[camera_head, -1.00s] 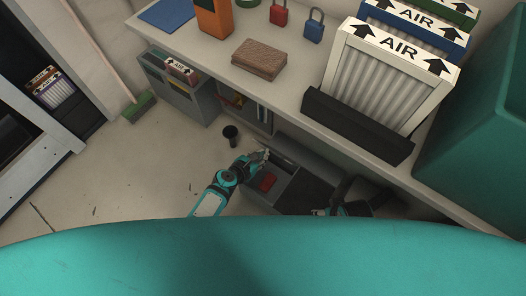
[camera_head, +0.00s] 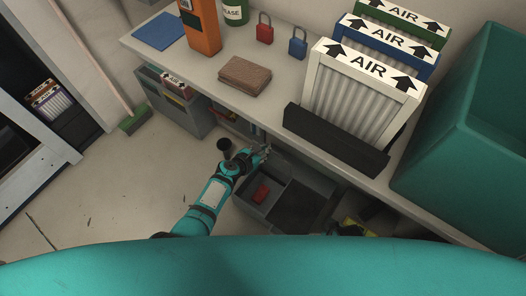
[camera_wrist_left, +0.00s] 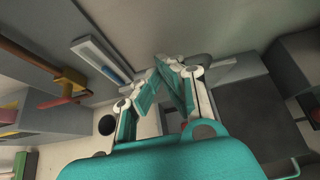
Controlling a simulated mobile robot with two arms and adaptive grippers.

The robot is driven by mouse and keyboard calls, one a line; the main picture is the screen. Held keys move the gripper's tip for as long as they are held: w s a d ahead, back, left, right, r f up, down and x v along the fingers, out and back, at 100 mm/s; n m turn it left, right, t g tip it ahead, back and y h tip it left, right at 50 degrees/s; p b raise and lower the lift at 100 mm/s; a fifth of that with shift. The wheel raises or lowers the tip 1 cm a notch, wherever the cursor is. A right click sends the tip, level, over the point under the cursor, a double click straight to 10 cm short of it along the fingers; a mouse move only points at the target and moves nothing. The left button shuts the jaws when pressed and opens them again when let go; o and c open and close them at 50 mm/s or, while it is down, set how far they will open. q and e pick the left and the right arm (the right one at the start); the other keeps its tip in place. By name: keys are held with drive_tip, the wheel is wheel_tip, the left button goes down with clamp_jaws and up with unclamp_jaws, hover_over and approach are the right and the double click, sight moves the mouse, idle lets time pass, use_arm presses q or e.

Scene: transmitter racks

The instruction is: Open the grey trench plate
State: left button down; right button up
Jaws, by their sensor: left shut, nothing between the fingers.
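My left gripper (camera_head: 264,152) is shut and empty in the head view, at the back left edge of an open grey compartment under the bench. The compartment (camera_head: 250,207) holds a red object (camera_head: 261,193) and a dark area. My right gripper (camera_head: 347,229) is mostly hidden at the lower right.
The bench (camera_head: 215,90) overhangs the compartment and carries air filters (camera_head: 355,95), a brown block (camera_head: 245,76) and padlocks. A grey bin (camera_head: 180,115) stands under its left end. A teal container (camera_head: 465,140) is at right. The left floor (camera_head: 110,190) is mostly clear.

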idle(0.3)
use_arm(q)
drive_tip(key=v, duration=1.2)
